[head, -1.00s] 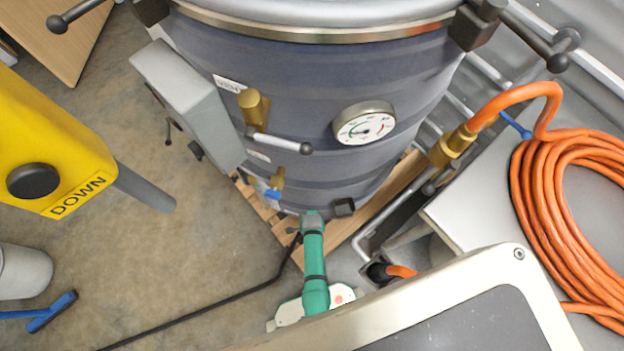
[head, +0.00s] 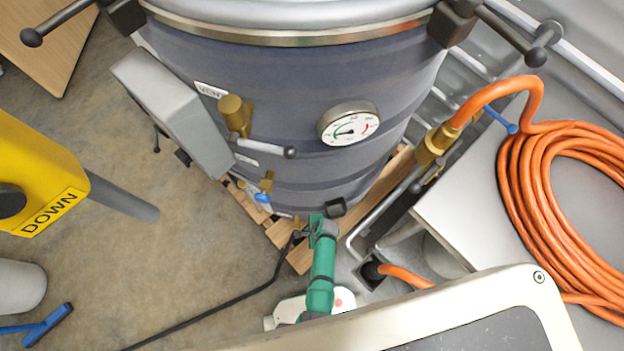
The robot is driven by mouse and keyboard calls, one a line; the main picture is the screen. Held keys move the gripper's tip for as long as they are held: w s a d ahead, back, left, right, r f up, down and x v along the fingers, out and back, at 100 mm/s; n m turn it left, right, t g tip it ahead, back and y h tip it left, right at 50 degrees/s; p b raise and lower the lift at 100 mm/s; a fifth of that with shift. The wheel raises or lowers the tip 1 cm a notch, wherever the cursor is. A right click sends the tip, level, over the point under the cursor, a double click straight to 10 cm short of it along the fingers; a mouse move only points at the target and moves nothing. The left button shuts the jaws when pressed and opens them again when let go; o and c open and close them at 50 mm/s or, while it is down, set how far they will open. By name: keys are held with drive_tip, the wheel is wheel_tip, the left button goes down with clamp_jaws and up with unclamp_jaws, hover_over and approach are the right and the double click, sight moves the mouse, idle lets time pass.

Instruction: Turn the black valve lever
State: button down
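A brass valve (head: 234,114) sits on the side of the dark blue-grey drum. Its lever (head: 263,147) is a pale metal bar with a black end knob, and it points right, nearly level in the picture. This is the only lever with black on it that I make out on the drum's valves. A smaller brass valve with a blue handle (head: 263,198) sits lower on the drum. I cannot make out my gripper in this view, and nothing is seen touching the lever.
The drum (head: 300,95) carries a round gauge (head: 349,124) and a grey box (head: 172,105). A yellow DOWN control box (head: 40,170) hangs at left. An orange hose coil (head: 550,200) lies at right, beside a brass fitting (head: 437,145). Bare floor (head: 150,260) shows lower left.

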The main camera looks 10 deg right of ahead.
drive_tip(key=shift+d, duration=0.4)
drive_tip(key=c, duration=1.8)
unclamp_jaws()
drive_tip(key=shift+a, duration=0.15)
drive_tip(key=shift+r, duration=0.15)
drive_tip(key=shift+r, duration=0.2)
wheel_tip(320, 180, up, 2)
drive_tip(key=shift+r, duration=0.1)
drive_tip(key=s+r, duration=0.3)
drive_tip(key=s, duration=0.1)
drive_tip(key=s+a+r, duration=0.1)
drive_tip(key=s+r, duration=0.2)
drive_tip(key=s, duration=0.2)
drive_tip(key=s+a+r, duration=0.1)
drive_tip(key=s+r, duration=0.3)
drive_tip(key=shift+s+r, duration=0.1)
drive_tip(key=shift+s, duration=0.25)
